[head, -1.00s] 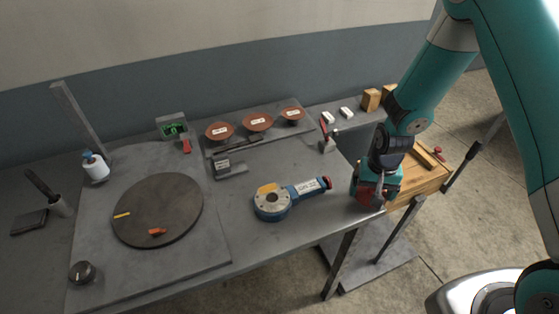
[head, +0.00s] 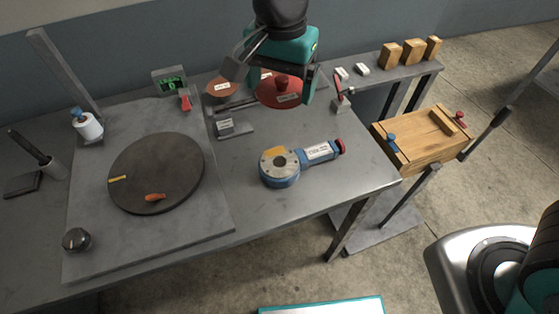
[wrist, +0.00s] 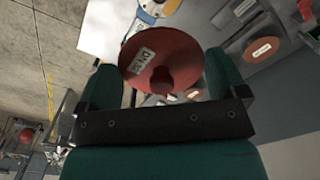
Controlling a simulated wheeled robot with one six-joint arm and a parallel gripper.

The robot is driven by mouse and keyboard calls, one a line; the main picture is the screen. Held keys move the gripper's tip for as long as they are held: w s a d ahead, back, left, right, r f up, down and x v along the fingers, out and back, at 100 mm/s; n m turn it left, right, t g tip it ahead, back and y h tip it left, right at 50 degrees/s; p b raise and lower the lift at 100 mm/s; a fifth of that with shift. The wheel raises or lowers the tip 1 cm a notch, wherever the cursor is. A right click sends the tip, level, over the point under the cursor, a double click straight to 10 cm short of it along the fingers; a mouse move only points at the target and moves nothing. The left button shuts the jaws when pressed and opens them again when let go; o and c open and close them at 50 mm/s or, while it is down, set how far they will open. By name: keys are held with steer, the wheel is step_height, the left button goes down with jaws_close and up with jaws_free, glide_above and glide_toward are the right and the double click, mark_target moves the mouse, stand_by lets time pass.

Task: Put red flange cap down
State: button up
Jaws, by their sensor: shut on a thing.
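The red flange cap (head: 274,98), a flat red disc with a central knob and a white label, is held by my gripper (head: 282,82) over the back of the bench, by the rack of discs. I cannot tell whether it touches anything below. In the wrist view the cap (wrist: 145,45) sits between my teal fingers, its label to the left. My gripper is shut on it. The blue valve body (head: 279,181) with a round metal flange lies in front on the bench.
A reddish-brown labelled disc (head: 222,86) stands on the rack at left; others are partly hidden by my gripper. A red-handled clamp (head: 341,101) stands to the right. A dark turntable (head: 157,172) is at left.

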mark_target(279, 163)
steer(key=shift+s+a+f, duration=0.15)
steer(key=shift+s+f, duration=0.05)
steer(key=shift+f, duration=0.15)
step_height(279, 163, down, 19)
steer(key=p, duration=0.3)
steer(key=o, duration=0.5)
steer(key=shift+f, duration=0.1)
steer(key=shift+o, duration=0.4)
step_height(279, 163, up, 12)
steer(key=b, duration=0.3)
steer(key=s+d+r+n+y, duration=0.4)
steer(key=s+d+r+n, duration=0.8)
steer(key=s+r, duration=0.3)
steer(key=shift+s+n, duration=0.4)
